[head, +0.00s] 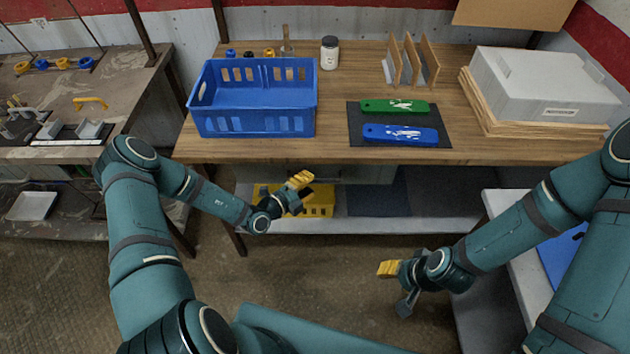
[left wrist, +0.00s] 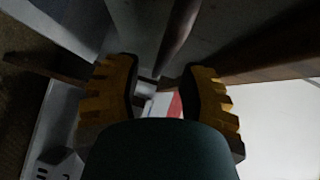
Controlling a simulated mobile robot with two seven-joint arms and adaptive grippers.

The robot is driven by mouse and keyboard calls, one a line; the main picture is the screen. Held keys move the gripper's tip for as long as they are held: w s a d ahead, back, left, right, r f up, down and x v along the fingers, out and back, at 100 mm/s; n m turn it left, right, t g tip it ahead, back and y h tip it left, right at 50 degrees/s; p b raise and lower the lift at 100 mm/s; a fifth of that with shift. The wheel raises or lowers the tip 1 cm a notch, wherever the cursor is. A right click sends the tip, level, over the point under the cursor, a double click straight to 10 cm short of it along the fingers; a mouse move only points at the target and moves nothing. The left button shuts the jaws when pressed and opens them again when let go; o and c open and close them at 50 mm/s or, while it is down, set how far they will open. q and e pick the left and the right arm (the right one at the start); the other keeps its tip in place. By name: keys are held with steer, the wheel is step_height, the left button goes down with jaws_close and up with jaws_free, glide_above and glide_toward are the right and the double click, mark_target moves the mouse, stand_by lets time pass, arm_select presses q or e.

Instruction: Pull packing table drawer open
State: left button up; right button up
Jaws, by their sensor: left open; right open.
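The packing table (head: 300,152) has a wooden top. A grey-green panel under its front edge looks like the drawer front (head: 352,173); it sits back in shadow, partly hidden by my left gripper, and I see no clear gap that shows it open. My left gripper (head: 303,188) is open just below and in front of the table edge, near the panel's left end. In the left wrist view its yellow fingertips (left wrist: 160,97) are apart; a thin grey bar-like shape shows beyond them, contact unclear. My right gripper (head: 393,287) is open and empty, low over the floor.
A blue crate (head: 255,122), green (head: 394,106) and blue (head: 400,134) items on a dark mat, and a white box (head: 540,85) stand on the table. A yellow bin (head: 318,205) sits on the lower shelf (head: 440,218). A white side table (head: 508,207) stands at right.

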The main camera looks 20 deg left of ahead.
mark_target(315, 180)
arm_select(q)
steer(key=shift+x, duration=1.5)
jaws_close()
